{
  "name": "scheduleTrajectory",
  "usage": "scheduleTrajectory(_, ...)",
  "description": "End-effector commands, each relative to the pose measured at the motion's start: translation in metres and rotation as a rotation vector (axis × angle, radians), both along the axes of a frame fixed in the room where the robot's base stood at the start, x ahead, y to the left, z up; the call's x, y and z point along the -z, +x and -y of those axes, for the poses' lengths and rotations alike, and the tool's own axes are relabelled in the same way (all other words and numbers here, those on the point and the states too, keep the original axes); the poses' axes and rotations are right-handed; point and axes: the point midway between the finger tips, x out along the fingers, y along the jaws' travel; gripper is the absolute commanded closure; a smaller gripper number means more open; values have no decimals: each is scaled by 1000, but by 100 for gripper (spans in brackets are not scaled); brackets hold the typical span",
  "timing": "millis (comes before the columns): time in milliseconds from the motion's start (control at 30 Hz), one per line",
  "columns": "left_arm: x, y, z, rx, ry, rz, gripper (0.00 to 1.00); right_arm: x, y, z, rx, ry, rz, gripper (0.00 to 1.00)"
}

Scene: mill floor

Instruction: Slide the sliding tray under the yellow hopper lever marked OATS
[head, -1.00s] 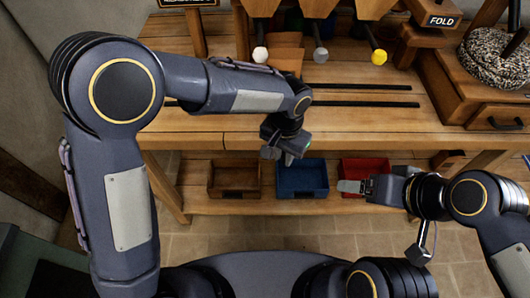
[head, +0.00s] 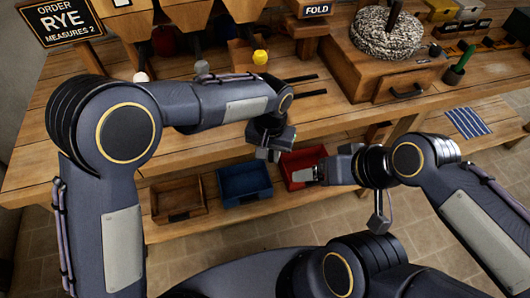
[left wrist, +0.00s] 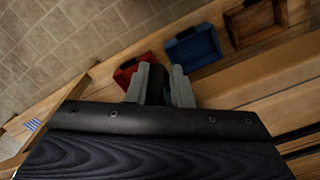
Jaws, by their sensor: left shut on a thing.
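The yellow lever knob (head: 260,57) hangs below a wooden hopper at the top of the head view; no OATS marking shows. A grey knob (head: 201,68) and a white knob (head: 140,77) are to its left. Dark rails (head: 305,93) run along the bench top below the levers. The sliding tray is not visible now, and my left forearm covers part of the rails. My left gripper (head: 268,155) is at the bench's front edge, shut on a dark thing (left wrist: 156,85) that I cannot clearly identify. My right gripper (head: 308,175) overlaps the red bin; its opening is unclear.
A brown bin (head: 178,200), a blue bin (head: 245,184) and a red bin (head: 300,162) stand on the lower shelf. A millstone-like round (head: 388,32) sits on a drawer box (head: 375,75) at right. An order sign (head: 64,22) reads RYE, measures 2.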

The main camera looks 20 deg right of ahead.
Motion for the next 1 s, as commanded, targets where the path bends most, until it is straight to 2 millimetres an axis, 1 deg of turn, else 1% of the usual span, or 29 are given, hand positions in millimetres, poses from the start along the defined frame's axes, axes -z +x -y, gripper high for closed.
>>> scheduleTrajectory(367,-1,0,1,4,1,1,100,0,0,0,0,0,0,19)
scheduleTrajectory(400,-1,0,1,4,1,1,75,0,0,0,0,0,0,19)
scheduleTrajectory(467,-1,0,1,4,1,1,67,0,0,0,0,0,0,19)
scheduleTrajectory(500,-1,0,1,3,0,1,65,0,0,0,0,0,0,19)
scheduleTrajectory(733,-1,0,1,1,-1,1,65,0,0,0,0,0,0,19)
scheduleTrajectory(800,-3,0,1,1,-1,1,65,0,0,0,0,0,0,19)
scheduleTrajectory(867,-9,1,1,0,-2,2,65,0,0,0,0,0,0,19)
scheduleTrajectory(1000,-32,1,2,1,-3,4,65,0,0,0,0,0,0,19)
